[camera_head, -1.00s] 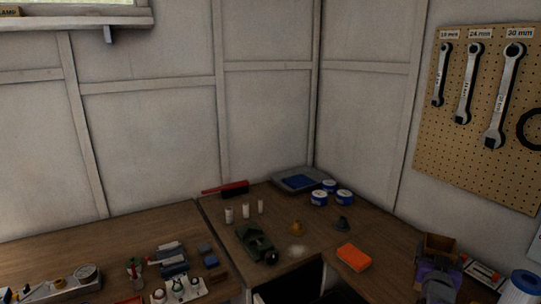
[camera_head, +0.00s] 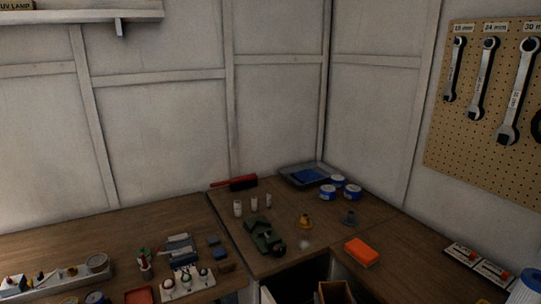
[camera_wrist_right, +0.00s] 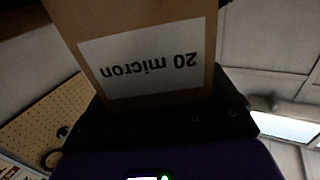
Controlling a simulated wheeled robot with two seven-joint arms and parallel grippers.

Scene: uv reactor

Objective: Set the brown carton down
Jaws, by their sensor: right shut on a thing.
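The brown carton (camera_head: 337,292) shows at the bottom edge of the head view, cut off by the frame, in front of the dark gap between the benches. In the right wrist view the carton (camera_wrist_right: 200,20) fills the upper middle, with a white label reading "20 micron" upside down. My right gripper (camera_wrist_right: 155,118) is shut on the carton; its dark jaw lies across the carton's near end. What lies under the carton is hidden. My left gripper is not in view.
An orange block (camera_head: 361,252) lies on the right bench, with labelled cards (camera_head: 476,262) and a blue-topped roll (camera_head: 526,285) farther right. The bench between them has bare room. Blue tins (camera_head: 340,189), a grey tray (camera_head: 305,175) and a green device (camera_head: 264,238) stand in the corner.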

